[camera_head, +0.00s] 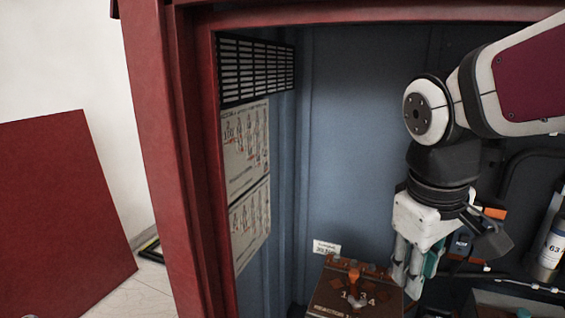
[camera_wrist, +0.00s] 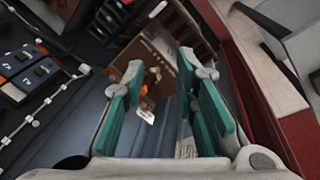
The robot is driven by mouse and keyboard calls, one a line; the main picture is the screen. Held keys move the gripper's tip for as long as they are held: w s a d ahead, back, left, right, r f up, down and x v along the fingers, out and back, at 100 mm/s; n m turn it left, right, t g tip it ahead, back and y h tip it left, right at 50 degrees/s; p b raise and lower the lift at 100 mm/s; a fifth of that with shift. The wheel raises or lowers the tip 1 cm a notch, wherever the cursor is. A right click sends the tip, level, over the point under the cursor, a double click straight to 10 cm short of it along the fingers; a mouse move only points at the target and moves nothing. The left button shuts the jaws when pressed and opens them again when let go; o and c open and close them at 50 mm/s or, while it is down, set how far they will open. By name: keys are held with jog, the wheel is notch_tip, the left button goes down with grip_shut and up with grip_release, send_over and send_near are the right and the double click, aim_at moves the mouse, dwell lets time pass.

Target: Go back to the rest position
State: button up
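My gripper (camera_head: 417,270) points down inside the blue-walled cabinet, just right of a brown box with an orange selector knob (camera_head: 353,283). In the wrist view my gripper (camera_wrist: 165,80) has its two teal-padded fingers spread well apart, with nothing between the pads. The brown box and its orange knob (camera_wrist: 150,83) show beyond the fingers, apart from them. The lower part of the box is cut off in the head view.
A red cabinet frame (camera_head: 170,150) stands at the left, with a vent grille (camera_head: 257,68) and instruction sheets (camera_head: 245,150) inside. A grey cylinder (camera_head: 551,245) and cables are at the right. Switch panels (camera_wrist: 30,70) show in the wrist view. The upper middle of the cabinet is clear.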

jog(key=s+m+t+y, duration=0.1)
jog(key=s+m, duration=0.3)
jog(key=s, duration=0.6)
jog(key=shift+s+f+m+t+y, duration=0.3)
jog(key=shift+s+f+m+t, duration=0.15)
jog(key=shift+t, duration=0.25)
